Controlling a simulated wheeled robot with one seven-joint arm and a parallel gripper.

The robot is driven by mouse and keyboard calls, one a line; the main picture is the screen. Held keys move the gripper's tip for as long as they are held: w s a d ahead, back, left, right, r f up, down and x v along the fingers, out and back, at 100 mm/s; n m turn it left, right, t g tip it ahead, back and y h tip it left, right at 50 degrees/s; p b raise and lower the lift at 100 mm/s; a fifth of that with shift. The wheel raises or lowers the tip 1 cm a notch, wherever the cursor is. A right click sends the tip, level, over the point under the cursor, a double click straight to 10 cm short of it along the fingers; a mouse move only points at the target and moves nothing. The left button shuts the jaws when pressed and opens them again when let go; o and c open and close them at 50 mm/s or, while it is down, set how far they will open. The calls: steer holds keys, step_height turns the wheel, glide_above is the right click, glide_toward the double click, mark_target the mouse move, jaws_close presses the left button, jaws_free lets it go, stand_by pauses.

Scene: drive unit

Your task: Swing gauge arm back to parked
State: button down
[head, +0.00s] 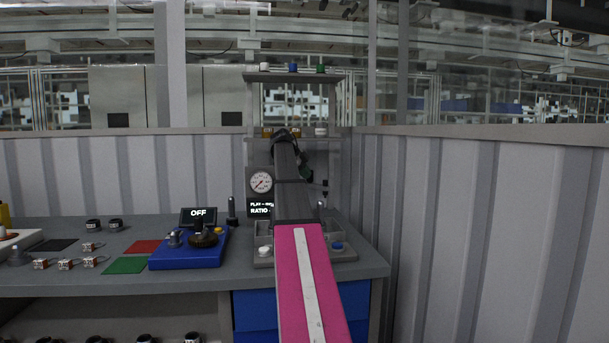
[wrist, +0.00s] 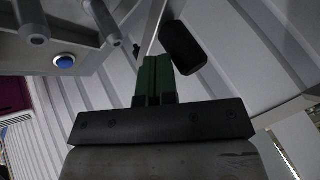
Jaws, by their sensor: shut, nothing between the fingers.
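The drive unit stands at the right end of the bench in the head view. Its round white dial (head: 261,181) faces me, above a dark display (head: 261,208) reading PLAY and RATIO. A thin dark bar with a short upright piece (head: 325,188), perhaps the gauge arm, shows right of my arm. My arm hides the middle of the unit. In the wrist view my gripper (wrist: 152,65) has its green fingers together and empty. A black cylinder (wrist: 183,47), perhaps a handle, appears just right of the fingertips; I cannot tell whether they touch.
A blue button (head: 337,247) and a white button (head: 264,250) sit on the unit's base. A blue fixture (head: 188,250) with an OFF screen stands to the left. Small parts and coloured mats lie farther left. A corrugated wall (head: 480,220) closes the right side.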

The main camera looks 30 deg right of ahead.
steer(key=shift+d, duration=0.1)
steer(key=w+d+n+t+y, duration=0.3)
steer(key=w+d+n+t, duration=0.3)
steer(key=d+n, duration=0.5)
steer(key=shift+w+d+n+t, duration=0.15)
steer(key=shift+w+n+t, duration=0.15)
steer(key=shift+w, duration=0.35)
stand_by(0.6)
steer(key=s+a+r, duration=0.2)
steer(key=s+r, duration=0.6)
steer(key=s, duration=0.1)
steer(key=shift+a, duration=0.3)
